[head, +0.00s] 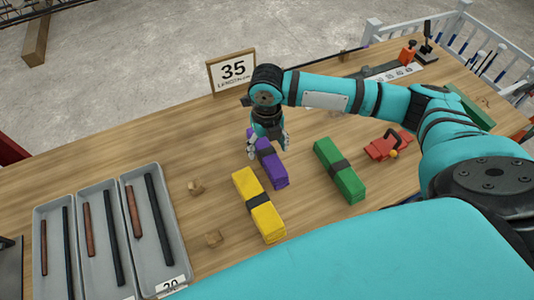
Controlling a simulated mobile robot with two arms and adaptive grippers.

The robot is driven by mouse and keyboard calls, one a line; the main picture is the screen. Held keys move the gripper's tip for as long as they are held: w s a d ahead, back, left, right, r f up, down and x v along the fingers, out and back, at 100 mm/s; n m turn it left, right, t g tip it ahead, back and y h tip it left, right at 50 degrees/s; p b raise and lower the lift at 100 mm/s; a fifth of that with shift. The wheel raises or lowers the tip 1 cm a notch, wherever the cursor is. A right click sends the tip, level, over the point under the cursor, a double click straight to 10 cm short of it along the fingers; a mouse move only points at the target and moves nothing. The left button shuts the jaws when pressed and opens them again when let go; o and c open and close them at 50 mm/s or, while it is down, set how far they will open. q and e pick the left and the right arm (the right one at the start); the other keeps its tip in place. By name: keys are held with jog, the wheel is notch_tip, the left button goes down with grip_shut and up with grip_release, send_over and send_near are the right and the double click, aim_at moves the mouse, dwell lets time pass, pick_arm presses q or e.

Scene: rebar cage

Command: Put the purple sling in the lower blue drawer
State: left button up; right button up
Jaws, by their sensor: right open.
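The purple sling (274,171) is a folded bundle with a dark band, lying on the wooden table near its middle. My right gripper (266,151) is open above the sling's far end, with its fingers on either side of it. I cannot tell whether the fingers touch it. My arm and gripper hide part of the sling's far end. The blue drawer is not in view. My left gripper is not in view.
A yellow bundle (251,190) and a green bundle (347,185) lie on either side. Grey trays (164,237) with rods stand at the left. A red tool (382,149) lies at the right. Small wooden blocks (196,187) lie left of the yellow bundle.

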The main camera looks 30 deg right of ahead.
aim_at(267, 152)
jog(key=f, duration=0.4)
jog(key=shift+w+d+p, duration=0.15)
jog(key=shift+w+p, duration=0.05)
jog(key=shift+p, duration=0.1)
grip_shut()
